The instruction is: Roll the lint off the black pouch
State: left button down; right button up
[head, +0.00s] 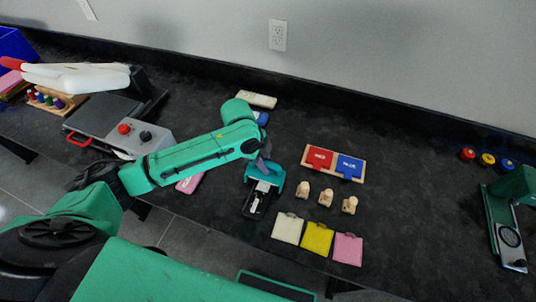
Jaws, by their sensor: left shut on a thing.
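My left gripper (263,183) reaches down over the black worktop, with its arm coming in from the left. It is shut on a small pale thing, mostly hidden by the gripper; I cannot tell for sure that it is a lint roller. My right gripper is not in view.
A red-and-blue tray (334,148), wooden figures (325,198) and cream, yellow (317,238) and pink squares lie to the right. A grey machine (141,138) stands left. A pink item (188,184) lies beside my arm. The worktop between the tray and the far-right green device (503,225) is clear.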

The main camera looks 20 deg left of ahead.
pick_arm(q)
jog(key=shift+s+a+p, duration=0.15)
jog(key=shift+s+p, duration=1)
jog(key=shift+s, duration=0.65)
jog(key=shift+s+a+p, duration=0.1)
jog(key=shift+s+p, duration=1)
jog(key=shift+s, duration=0.65)
jog(key=shift+s+a+p, duration=0.15)
jog(key=shift+s+p, duration=1.15)
jog(key=shift+s, duration=1.2)
jog(key=shift+w+f, duration=0.1)
jog(key=shift+w, duration=1.45)
jog(key=shift+w+d+b, duration=0.15)
jog(key=shift+w+b, duration=0.2)
jog(key=shift+w, duration=0.95)
jog(key=shift+w+d+b, duration=0.1)
jog(key=shift+w+b, duration=0.25)
jog(key=shift+w, duration=0.9)
jog(key=shift+w+d+b, duration=0.15)
jog(key=shift+w+b, duration=0.5)
jog(key=shift+w, duration=1.1)
jog(key=shift+w+d+b, duration=0.1)
jog(key=shift+w+b, duration=0.5)
jog(key=shift+w, duration=1.1)
